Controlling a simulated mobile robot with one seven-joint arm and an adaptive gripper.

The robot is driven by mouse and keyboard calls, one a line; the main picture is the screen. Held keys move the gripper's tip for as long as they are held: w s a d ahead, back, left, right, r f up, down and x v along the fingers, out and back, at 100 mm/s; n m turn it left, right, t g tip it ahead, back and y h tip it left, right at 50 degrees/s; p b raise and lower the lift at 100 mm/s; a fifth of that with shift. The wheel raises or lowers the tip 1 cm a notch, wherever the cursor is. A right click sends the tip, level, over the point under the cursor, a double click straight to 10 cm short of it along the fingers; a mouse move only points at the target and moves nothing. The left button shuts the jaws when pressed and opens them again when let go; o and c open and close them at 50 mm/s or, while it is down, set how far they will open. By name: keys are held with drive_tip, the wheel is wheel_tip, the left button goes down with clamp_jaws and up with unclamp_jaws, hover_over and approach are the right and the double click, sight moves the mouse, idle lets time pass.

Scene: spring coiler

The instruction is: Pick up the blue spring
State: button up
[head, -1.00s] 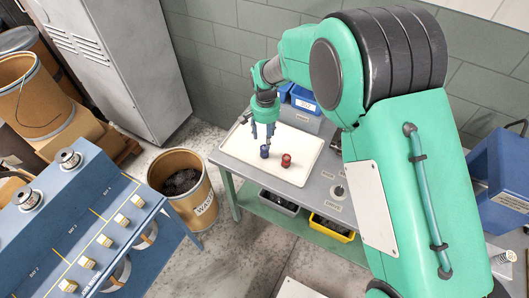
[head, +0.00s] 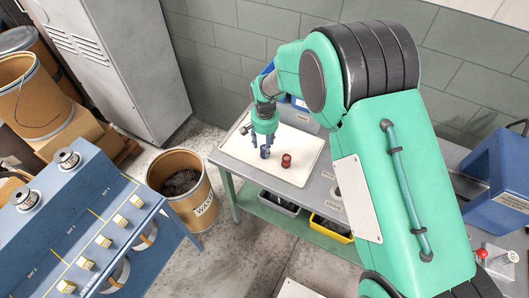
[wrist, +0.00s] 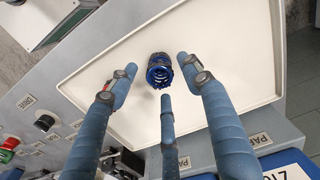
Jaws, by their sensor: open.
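The blue spring (wrist: 159,71) stands on the white tray (wrist: 235,60) in the wrist view. In the head view the blue spring (head: 265,152) shows just below my fingertips, partly covered by them. My gripper (head: 266,143) points down over the tray. I cannot tell whether any finger touches the spring.
A red spring (head: 286,160) stands on the tray to the right of the blue one. A blue bin (head: 300,103) sits behind the tray. A waste drum (head: 186,185) stands left of the table, and a yellow bin (head: 330,228) is on the shelf below.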

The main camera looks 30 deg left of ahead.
drive_tip(key=shift+f, duration=1.75)
drive_tip(key=shift+c, duration=0.3)
clamp_jaws()
